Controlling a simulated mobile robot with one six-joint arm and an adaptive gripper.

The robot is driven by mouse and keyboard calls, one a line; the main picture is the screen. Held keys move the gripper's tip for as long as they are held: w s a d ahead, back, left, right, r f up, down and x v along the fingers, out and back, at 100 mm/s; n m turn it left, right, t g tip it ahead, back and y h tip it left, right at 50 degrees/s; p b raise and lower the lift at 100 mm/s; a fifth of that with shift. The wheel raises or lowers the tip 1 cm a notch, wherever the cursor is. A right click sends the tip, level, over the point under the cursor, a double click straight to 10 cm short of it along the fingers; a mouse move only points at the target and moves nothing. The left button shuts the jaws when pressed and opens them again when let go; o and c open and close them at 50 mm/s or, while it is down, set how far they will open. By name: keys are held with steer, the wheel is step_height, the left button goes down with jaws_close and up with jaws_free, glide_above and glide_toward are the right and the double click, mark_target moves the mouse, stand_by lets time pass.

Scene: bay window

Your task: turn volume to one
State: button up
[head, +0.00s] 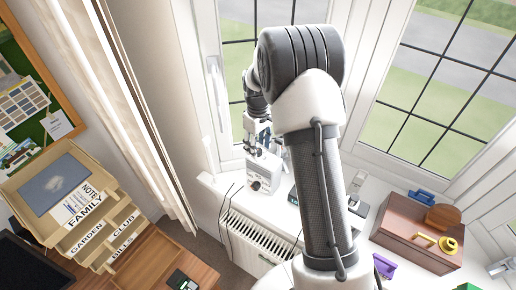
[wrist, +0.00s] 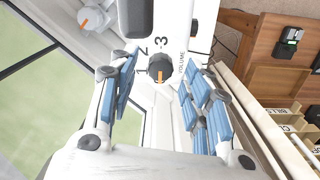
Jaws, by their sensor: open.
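The volume knob (wrist: 160,67) is a dark round dial with an orange pointer mark. It sits on a white device (head: 263,172) standing on the window sill in the head view. The word VOLUME and a clear 3 are printed beside the knob. I cannot tell for sure which number the pointer is set to. My gripper (wrist: 161,95) is open, with blue-padded fingers on either side of the knob in the picture and apart from it. In the head view my gripper (head: 258,138) is just above the device.
A second knob with an orange mark (wrist: 91,19) is at the upper left of the wrist view. Window panes stand close behind. A brown wooden box (head: 415,238) with small items is to the right on the sill. A radiator (head: 258,240) is below and a letter sorter (head: 75,205) is at left.

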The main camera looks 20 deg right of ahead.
steer(key=shift+f, duration=0.85)
steer(key=shift+c, duration=0.2)
jaws_close()
